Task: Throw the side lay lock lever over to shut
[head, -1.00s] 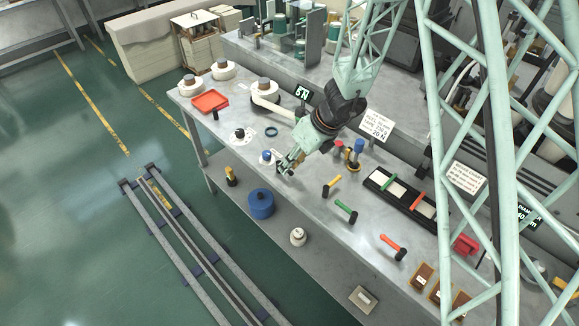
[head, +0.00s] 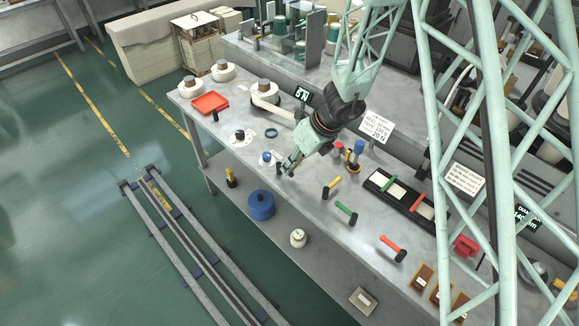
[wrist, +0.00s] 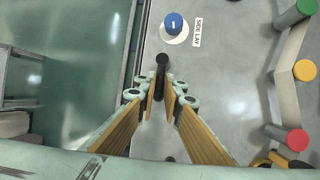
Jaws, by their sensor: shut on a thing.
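The side lay lock lever shows as a black upright handle (wrist: 161,72) in the wrist view, beside a blue knob (wrist: 173,24) on a white disc with a "SIDE LAY" label (wrist: 197,32). My gripper (wrist: 160,95) has its fingers on either side of the black handle and is shut on it. In the head view my gripper (head: 284,169) is low over the bench near its front edge, just right of the blue knob (head: 266,157). The fingers mostly hide the lever there, so its tilt is hard to judge.
Yellow (head: 333,185), green (head: 347,212) and red-orange (head: 393,247) handled levers stand to the right along the bench. A red tray (head: 210,103) lies at the left end. A blue drum (head: 261,205) and a white jar (head: 298,238) stand on the lower shelf.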

